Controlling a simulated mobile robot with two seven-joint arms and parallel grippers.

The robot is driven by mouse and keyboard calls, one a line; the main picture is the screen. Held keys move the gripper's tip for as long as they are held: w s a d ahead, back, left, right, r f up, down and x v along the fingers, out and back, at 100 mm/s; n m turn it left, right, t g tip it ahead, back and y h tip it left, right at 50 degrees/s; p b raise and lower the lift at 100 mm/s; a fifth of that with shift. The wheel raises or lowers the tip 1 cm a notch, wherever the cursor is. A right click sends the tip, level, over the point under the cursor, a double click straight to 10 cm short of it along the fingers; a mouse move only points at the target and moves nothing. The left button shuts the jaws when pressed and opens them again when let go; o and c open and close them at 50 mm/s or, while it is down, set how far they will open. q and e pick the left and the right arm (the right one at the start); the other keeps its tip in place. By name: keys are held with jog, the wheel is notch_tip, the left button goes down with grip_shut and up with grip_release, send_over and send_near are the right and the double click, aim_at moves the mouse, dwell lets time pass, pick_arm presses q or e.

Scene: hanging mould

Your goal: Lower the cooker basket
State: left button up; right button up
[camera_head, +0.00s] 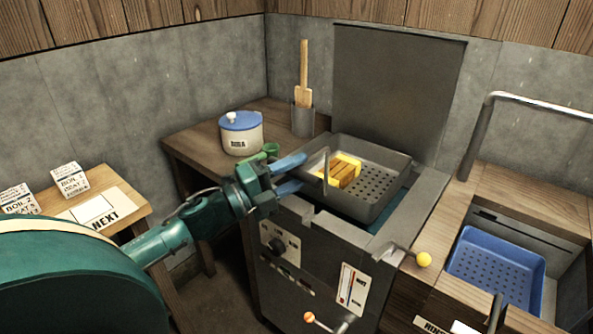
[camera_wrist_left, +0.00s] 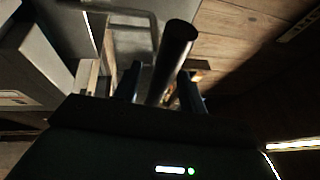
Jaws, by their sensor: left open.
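The cooker basket (camera_head: 384,176) is a grey perforated tray at the top of the metal cooker (camera_head: 300,262). Yellow and brown pieces (camera_head: 344,170) lie at its left end. An upright handle bar (camera_head: 326,168) rises at its left side. My left gripper (camera_head: 298,174) is open, with its blue fingers beside this handle. In the left wrist view a dark rod (camera_wrist_left: 176,58) stands between the two fingers (camera_wrist_left: 160,88). I cannot tell whether the fingers touch it. My right gripper is not in view.
A white pot with a blue lid (camera_head: 241,134) and a spatula holder (camera_head: 303,118) stand on the wooden counter behind. A yellow-knobbed lever (camera_head: 423,259) sticks out at the cooker's right. A blue perforated tray (camera_head: 497,266) sits in the right counter. Cards (camera_head: 70,180) stand at left.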

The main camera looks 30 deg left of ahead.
pick_arm(q)
jog(key=shift+w+d, duration=0.1)
jog(key=shift+w, duration=0.05)
jog(key=shift+c, duration=0.4)
grip_shut()
